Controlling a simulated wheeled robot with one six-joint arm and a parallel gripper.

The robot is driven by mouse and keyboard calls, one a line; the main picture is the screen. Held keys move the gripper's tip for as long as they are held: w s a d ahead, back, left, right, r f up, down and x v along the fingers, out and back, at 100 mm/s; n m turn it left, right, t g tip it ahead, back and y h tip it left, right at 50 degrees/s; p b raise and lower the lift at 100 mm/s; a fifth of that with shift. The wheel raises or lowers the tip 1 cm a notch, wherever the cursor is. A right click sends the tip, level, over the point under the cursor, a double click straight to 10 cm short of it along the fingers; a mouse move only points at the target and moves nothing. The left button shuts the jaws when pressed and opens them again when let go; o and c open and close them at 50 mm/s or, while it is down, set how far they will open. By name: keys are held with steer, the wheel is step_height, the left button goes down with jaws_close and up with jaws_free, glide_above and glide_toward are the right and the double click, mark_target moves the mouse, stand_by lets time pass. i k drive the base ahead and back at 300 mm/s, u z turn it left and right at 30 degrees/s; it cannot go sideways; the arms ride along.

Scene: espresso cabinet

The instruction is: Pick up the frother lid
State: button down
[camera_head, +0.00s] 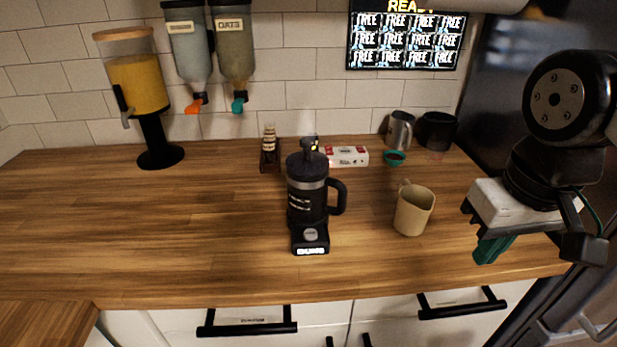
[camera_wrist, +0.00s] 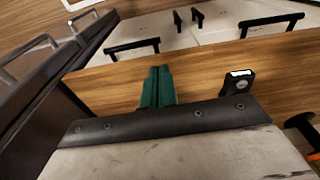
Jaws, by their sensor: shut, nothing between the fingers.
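The black frother (camera_head: 307,190) stands upright near the middle of the counter, with a grey band and a handle on its right. Its dark lid (camera_head: 307,157) sits on top, with a small knob. In the wrist view only the frother's base (camera_wrist: 238,84), with its lit display, shows clearly; I cannot make out the lid there. My gripper (camera_head: 493,248) is at the right, above the counter's front right part, well apart from the frother. Its green fingers (camera_wrist: 157,87) are shut together and empty.
A beige mug (camera_head: 413,211) stands between the frother and my gripper. Behind are a white-and-red box (camera_head: 345,156), a small bottle (camera_head: 269,150), a steel pitcher (camera_head: 399,130) and a black cup (camera_head: 437,131). A yellow dispenser (camera_head: 140,88) stands at left. The left counter is clear.

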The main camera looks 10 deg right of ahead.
mark_target(295, 163)
steer(key=z, duration=1.3)
steer(key=k, duration=1.1)
steer(key=u, duration=1.25)
steer(key=i, duration=0.5)
